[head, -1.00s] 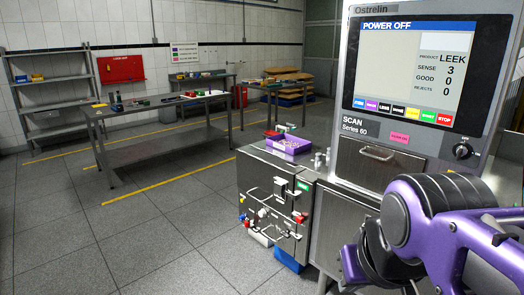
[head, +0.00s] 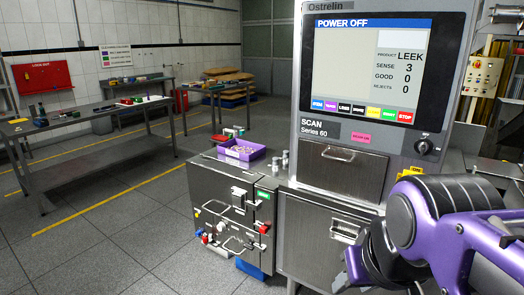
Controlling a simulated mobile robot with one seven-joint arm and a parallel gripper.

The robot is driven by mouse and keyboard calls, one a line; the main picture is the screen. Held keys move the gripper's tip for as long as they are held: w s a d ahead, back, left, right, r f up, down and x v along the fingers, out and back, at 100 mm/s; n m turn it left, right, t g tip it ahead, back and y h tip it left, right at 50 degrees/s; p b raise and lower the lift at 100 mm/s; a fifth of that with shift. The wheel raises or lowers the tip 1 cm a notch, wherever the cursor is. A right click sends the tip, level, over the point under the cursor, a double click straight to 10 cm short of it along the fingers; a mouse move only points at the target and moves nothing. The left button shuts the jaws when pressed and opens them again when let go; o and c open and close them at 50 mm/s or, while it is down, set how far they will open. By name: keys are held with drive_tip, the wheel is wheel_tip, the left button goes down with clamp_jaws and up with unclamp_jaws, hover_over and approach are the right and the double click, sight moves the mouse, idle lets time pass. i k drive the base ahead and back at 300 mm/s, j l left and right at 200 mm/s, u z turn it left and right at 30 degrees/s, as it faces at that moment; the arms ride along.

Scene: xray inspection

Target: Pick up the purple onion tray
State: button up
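The purple tray (head: 241,150) sits on top of the low steel cabinet (head: 232,205) beside the inspection machine. Small pale pieces lie inside it, too small to tell apart. My purple and black arm shows at the lower right, well to the right of the tray and nearer to me.
The Ostrelin inspection machine (head: 385,75), with its screen reading POWER OFF, stands right of the tray. Small metal cylinders (head: 280,162) stand between tray and machine. A steel table (head: 90,125) with several items is at left. Open floor (head: 130,240) lies in front of the cabinet.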

sight(242, 150)
drive_tip(key=i+j+z, duration=0.15)
drive_tip(key=z, duration=0.35)
drive_tip(key=i+j+z, duration=0.1)
drive_tip(key=j+z, duration=0.35)
drive_tip(key=i+j+z, duration=0.2)
drive_tip(key=j, duration=0.15)
drive_tip(key=j+z, duration=0.45)
drive_tip(key=j, duration=1.6)
drive_tip(key=k+j, duration=0.1)
drive_tip(key=j, duration=0.65)
drive_tip(key=k+j, duration=0.15)
drive_tip(key=j, duration=0.2)
drive_tip(key=i+l, duration=0.15)
drive_tip(key=l, duration=0.2)
drive_tip(key=i+l, duration=0.2)
drive_tip(key=l, duration=0.15)
